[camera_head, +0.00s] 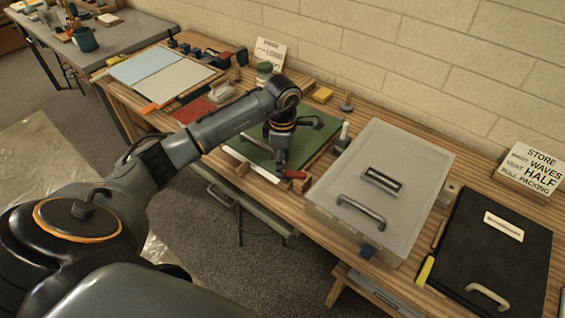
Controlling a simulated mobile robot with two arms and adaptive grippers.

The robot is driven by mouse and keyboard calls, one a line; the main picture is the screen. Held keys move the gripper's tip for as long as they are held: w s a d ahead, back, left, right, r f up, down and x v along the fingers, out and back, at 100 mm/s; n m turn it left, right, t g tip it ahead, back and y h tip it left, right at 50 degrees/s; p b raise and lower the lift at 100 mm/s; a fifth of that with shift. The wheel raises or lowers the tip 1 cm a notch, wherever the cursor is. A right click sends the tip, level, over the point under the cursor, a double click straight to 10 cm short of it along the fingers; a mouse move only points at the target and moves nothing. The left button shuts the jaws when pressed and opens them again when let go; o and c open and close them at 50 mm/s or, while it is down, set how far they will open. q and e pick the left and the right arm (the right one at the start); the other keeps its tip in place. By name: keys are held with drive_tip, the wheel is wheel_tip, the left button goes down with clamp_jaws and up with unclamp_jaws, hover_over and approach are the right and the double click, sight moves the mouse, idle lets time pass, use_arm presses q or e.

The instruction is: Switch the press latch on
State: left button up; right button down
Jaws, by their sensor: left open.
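My left arm reaches in from the left, over the front of the table. My left gripper (281,171) points down at the front edge of a green board (317,137) and is open. A small red lever-like piece (295,174) lies right beside the fingertips; it looks like the press latch. I cannot tell whether the fingers touch it. A pale strip (255,165) runs along the board's front edge. My arm and gripper hide part of the board. My right gripper is out of view.
A large grey lidded box (400,150) with a handle stands just right of the board. A black case (520,250) is farther right. A sign (533,168) leans at the wall. Pale blue and grey sheets (142,66) lie at the back left. A yellow block (323,94) lies behind the board.

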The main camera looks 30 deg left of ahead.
sight(291, 174)
use_arm(q)
drive_tip(key=shift+f, duration=1.4)
clamp_jaws()
